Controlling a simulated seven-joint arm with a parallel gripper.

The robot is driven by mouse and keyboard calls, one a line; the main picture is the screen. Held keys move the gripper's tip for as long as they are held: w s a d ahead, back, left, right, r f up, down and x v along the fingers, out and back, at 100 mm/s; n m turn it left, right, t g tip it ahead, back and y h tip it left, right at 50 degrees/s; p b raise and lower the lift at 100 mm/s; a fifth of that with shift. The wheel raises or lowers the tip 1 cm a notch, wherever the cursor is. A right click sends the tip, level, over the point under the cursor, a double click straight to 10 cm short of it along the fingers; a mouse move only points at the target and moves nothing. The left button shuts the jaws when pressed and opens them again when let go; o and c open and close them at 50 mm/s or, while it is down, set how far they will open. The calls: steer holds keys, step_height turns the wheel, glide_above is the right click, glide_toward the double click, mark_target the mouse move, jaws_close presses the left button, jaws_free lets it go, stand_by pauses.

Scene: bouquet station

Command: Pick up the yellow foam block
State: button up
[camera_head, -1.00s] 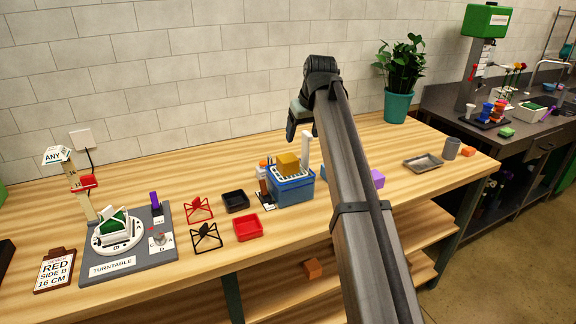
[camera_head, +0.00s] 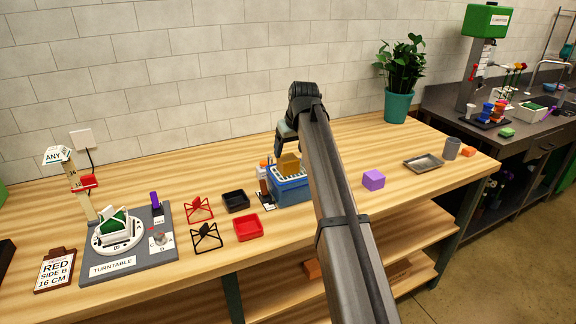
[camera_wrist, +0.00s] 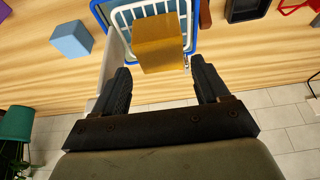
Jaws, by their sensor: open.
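The yellow foam block (camera_head: 289,163), a mustard-yellow cube, sits on the white grid top of a blue crate (camera_head: 294,191). In the wrist view the block (camera_wrist: 158,45) shows just ahead of my fingertips and lies across the gap between them. My gripper (camera_head: 282,143) is open and empty, above and close to the block in the head view. Its two dark fingers also show in the wrist view (camera_wrist: 161,72). I cannot tell whether the fingertips reach down beside the block; part of it is hidden by my arm in the head view.
A blue block (camera_wrist: 70,40) lies beside the crate. Black (camera_head: 236,202) and red (camera_head: 248,228) trays lie further left. A purple block (camera_head: 373,180) is right of my arm, with clear tabletop around it.

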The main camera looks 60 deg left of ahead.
mark_target(288, 157)
steer(key=x, duration=0.4)
steer(key=shift+f, duration=0.45)
steer(key=c, duration=0.8)
steer(key=shift+r, duration=0.15)
